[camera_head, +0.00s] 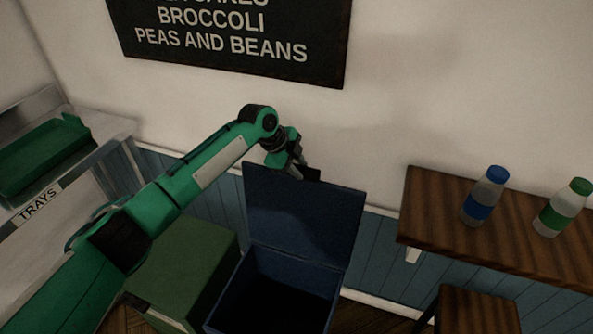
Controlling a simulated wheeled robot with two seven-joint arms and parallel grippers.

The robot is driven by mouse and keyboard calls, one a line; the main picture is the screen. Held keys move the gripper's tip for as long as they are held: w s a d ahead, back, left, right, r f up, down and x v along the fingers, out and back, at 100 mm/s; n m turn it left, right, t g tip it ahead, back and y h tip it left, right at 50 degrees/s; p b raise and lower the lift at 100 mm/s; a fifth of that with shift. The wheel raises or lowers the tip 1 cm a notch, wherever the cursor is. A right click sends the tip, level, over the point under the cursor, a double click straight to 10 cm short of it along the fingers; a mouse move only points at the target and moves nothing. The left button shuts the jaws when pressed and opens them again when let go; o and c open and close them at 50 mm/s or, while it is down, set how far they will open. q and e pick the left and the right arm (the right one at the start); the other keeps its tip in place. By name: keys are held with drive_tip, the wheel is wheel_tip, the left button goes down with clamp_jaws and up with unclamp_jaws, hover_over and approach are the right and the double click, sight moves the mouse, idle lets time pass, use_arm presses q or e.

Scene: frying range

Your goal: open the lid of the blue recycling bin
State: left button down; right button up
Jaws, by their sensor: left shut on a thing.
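The blue recycling bin (238,295) stands at the bottom middle with its dark inside showing. Its lid (305,215) is raised and stands nearly upright at the back of the bin, against the wall side. My left gripper (299,172) is at the top edge of the lid, shut on it. The fingertips are partly hidden where they meet the lid edge. My right gripper does not show.
A green bin (185,265) stands directly left of the blue bin, under my left arm. At right, a wooden shelf (440,215) holds a blue-capped bottle (484,197) and a green-capped bottle (563,207). A stool (475,312) stands below. A green tray (45,158) is at far left.

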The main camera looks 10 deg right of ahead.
use_arm(q)
drive_tip(key=shift+s+f, duration=0.1)
drive_tip(key=shift+f, duration=0.25)
drive_tip(key=c, duration=1.6)
unclamp_jaws()
drive_tip(key=shift+o, duration=1.2)
drive_tip(key=shift+w, duration=0.2)
drive_tip(key=b+v, duration=0.2)
drive_tip(key=v, duration=1.2)
drive_tip(key=shift+b, duration=0.4)
drive_tip(key=shift+d, duration=0.15)
